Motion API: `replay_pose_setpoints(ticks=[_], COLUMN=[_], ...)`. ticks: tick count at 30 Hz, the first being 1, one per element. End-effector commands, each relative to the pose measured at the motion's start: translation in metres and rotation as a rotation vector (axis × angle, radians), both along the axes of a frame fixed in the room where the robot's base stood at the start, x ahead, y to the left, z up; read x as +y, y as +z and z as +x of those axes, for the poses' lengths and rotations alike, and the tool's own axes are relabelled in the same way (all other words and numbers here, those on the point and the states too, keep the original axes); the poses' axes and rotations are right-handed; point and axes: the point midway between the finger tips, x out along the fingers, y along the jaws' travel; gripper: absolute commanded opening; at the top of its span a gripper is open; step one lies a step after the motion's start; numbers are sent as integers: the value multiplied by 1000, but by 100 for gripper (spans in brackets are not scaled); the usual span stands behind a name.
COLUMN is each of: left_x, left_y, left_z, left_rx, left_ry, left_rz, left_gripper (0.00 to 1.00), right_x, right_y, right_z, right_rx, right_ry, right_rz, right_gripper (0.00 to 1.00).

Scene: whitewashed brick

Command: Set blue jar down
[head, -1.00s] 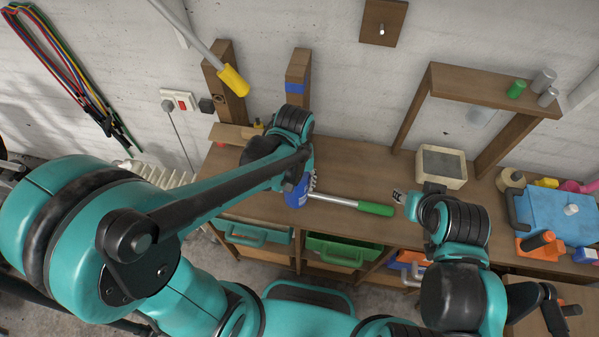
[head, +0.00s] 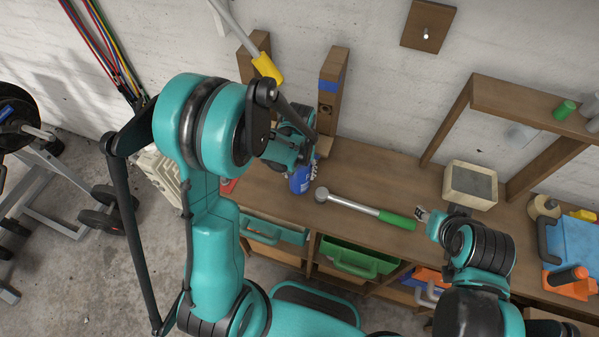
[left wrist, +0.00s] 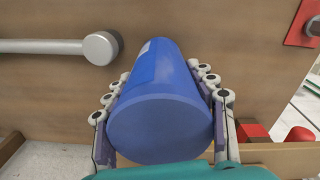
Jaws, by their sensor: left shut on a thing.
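The blue jar (head: 300,181) shows at the left part of the wooden workbench (head: 350,170) in the head view. My left gripper (head: 302,166) is shut on it from above, and my arm hides its upper part. In the left wrist view the jar (left wrist: 160,110) fills the space between the linked fingers (left wrist: 162,75), with its round end towards the camera. Whether its far end touches the bench top cannot be told. My right gripper (head: 422,214) is near the bench's front edge, right of the green handle; its opening is too small to judge.
A ratchet-like tool with a green handle (head: 397,220) lies right of the jar. A stone block in a wooden frame (head: 470,184) and a blue box (head: 573,250) stand further right. Wooden posts (head: 331,88) rise behind the jar. Bare bench lies behind the tool.

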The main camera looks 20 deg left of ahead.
Motion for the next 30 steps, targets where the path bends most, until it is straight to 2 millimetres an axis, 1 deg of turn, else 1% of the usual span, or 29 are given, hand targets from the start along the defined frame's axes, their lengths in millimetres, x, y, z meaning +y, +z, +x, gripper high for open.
replay_pose_setpoints(ticks=[7,11,12,14,22,25,28,30], left_x=[0,0,0,0,0,0,0,0], left_y=[0,-4,-4,-3,-3,0,12,25], left_z=[0,0,0,0,0,0,-1,-1], left_rx=[0,0,0,0,0,0,0,0], left_ry=[0,0,0,0,0,0,0,0], left_rz=[0,0,0,0,0,0,0,0], left_gripper=[9,9,61,77,77,77,77,77], right_x=[0,0,0,0,0,0,0,0], right_y=[0,-4,-4,-3,-3,1,4,7], right_z=[0,0,0,0,0,0,0,0], right_rx=[0,0,0,0,0,0,0,0], right_ry=[0,0,0,0,0,0,0,0], right_rz=[0,0,0,0,0,0,0,0], right_gripper=[40,40,40,40,40,40,40,40])
